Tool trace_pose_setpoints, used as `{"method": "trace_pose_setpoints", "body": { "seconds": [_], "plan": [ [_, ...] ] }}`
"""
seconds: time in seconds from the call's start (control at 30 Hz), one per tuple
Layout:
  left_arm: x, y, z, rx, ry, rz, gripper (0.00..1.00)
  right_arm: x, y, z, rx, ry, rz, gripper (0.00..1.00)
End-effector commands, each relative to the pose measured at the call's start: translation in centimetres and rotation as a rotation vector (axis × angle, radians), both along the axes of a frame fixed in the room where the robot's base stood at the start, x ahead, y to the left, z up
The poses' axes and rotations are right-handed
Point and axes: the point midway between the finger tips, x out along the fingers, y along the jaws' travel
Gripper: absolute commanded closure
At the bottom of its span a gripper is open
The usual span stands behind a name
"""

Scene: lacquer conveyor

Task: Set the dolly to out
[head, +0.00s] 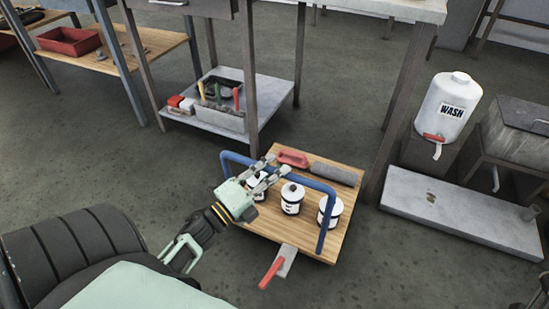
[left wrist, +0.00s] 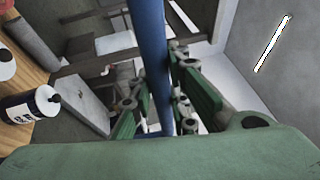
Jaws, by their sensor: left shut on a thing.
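The dolly (head: 314,250) is a low wooden platform on the floor at the middle right of the head view. A blue tube handle (head: 322,230) arches over it, and three white cans with black bands (head: 292,198) stand on it. A red lever (head: 271,273) sticks out at its near edge. My left gripper (head: 272,170) is at the top bar of the handle. In the left wrist view the fingers (left wrist: 158,100) lie on both sides of the blue bar (left wrist: 150,45), shut on it. My right gripper is not in view.
A grey roller (head: 334,173) and a red-handled tool (head: 292,158) lie on the dolly's far side. Table legs and a low shelf (head: 275,97) stand behind it. A wash container (head: 448,107) and a pale slab (head: 455,218) are to the right. Floor in front is clear.

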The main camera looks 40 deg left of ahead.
Motion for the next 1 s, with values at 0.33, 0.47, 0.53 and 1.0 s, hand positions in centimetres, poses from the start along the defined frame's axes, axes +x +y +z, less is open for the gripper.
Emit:
{"method": "trace_pose_setpoints", "body": {
  "seconds": [0.33,0.47,0.53,1.0],
  "plan": [
    [0.0,0.0,-0.1,0.004,0.002,0.001,0.69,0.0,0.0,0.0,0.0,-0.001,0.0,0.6],
    [0.0,0.0,-0.1,0.003,0.001,0.001,0.65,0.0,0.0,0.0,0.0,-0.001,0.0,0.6],
    [0.0,0.0,-0.1,0.002,0.002,0.001,0.65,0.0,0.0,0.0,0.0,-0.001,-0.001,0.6],
    [-4.4,0.7,-1.0,0.0,0.006,0.002,0.65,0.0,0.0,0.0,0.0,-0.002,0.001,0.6]
  ]
}}
